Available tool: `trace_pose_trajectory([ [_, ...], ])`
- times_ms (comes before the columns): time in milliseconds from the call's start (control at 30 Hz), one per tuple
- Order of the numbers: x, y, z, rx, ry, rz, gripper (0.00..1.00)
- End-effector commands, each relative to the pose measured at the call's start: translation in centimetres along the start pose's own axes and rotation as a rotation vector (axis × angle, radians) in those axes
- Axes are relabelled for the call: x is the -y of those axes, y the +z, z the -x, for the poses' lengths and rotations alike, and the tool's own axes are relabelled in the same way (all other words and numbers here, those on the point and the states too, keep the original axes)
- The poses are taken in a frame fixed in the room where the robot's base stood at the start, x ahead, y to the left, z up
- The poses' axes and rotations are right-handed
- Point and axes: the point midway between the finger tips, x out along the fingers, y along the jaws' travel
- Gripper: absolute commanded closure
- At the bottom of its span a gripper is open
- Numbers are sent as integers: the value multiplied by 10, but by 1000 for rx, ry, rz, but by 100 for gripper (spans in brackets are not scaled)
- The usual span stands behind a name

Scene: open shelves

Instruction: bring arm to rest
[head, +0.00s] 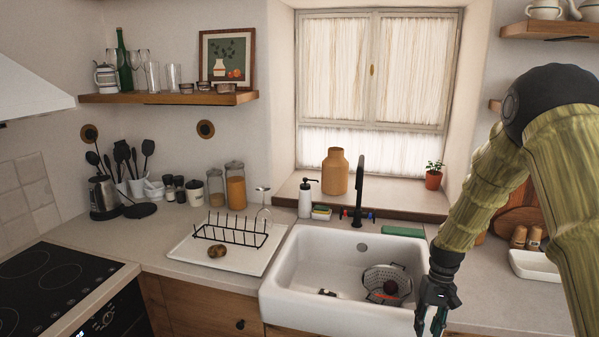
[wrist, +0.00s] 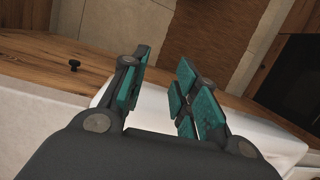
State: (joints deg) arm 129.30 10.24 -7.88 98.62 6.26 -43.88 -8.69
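My gripper (head: 432,322) hangs at the front right corner of the white sink in the head view, pointing down, with its fingertips cut off by the lower edge. My arm, in a green-brown sleeve, comes down from the upper right. In the wrist view my gripper (wrist: 165,95) shows its teal finger pads apart, with nothing between them. Behind the fingers are the white sink edge (wrist: 150,105), wooden cabinet fronts and the floor.
A black faucet (head: 359,185) rises behind. A white tray (head: 535,266) sits on the right counter, near my arm.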

Motion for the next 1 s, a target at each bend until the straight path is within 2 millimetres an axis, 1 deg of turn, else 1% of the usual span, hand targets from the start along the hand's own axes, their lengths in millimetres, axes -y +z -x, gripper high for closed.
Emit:
trace_pose_trajectory([
  [33,1,7,-28,3,12,1,70],
  [67,1,12,-43,-2,20,2,70],
  [100,1,18,-66,-7,31,4,70],
  [167,1,31,-101,-19,48,7,70],
  [200,2,40,-123,-28,59,9,70],
  [267,2,54,-154,-42,73,13,70],
  [300,3,66,-175,-49,82,18,70],
  [367,3,83,-203,-63,95,24,70],
  [400,3,95,-221,-73,102,29,70],
  [467,4,115,-247,-85,111,37,70],
  [500,5,129,-263,-93,116,43,70],
  [567,6,150,-285,-107,122,52,70],
  [600,7,165,-299,-116,126,57,70],
  [667,8,187,-317,-130,129,66,70],
  [700,9,203,-328,-138,130,73,70],
  [767,11,226,-344,-152,130,84,70],
  [800,12,242,-352,-161,129,90,70],
  [900,15,277,-368,-183,124,101,70],
  [1000,19,305,-376,-201,116,112,70],
])
